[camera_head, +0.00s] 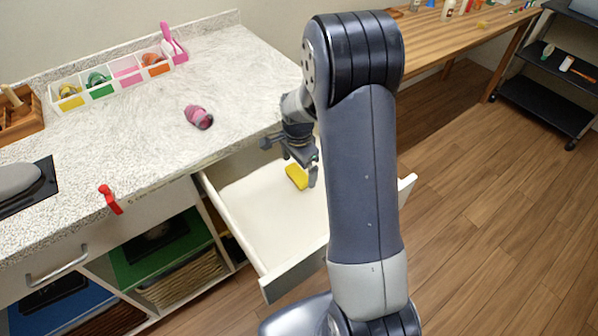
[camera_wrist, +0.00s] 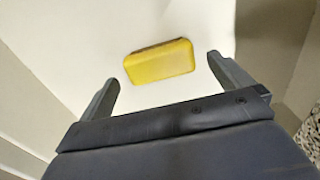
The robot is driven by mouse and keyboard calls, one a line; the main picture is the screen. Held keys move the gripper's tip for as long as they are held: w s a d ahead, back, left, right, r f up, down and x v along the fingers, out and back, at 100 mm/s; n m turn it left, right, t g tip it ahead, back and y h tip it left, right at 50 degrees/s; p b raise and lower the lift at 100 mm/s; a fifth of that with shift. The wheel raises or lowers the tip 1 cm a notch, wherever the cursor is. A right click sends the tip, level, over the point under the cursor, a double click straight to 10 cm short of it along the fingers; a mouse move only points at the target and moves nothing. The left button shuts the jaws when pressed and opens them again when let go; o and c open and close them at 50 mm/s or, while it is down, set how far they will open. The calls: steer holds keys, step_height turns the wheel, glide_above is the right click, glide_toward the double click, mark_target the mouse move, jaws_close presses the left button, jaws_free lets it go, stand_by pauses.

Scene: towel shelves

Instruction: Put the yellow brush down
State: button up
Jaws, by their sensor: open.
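The yellow brush (camera_head: 297,176) lies in the open white drawer (camera_head: 262,213) under the speckled counter. In the wrist view the yellow brush (camera_wrist: 160,61) shows as a yellow block on the pale drawer floor, just beyond the fingertips and roughly centred between them. I cannot tell from the wrist view whether the brush's bristles face down. My arm hides the right part of the drawer in the head view.
A red item (camera_head: 110,199) sits at the counter's front edge. The drawer's walls surround my gripper.

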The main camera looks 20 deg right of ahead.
mark_target(299, 173)
step_height(299, 173, up, 9)
steer(key=shift+f, duration=0.1)
stand_by(0.4)
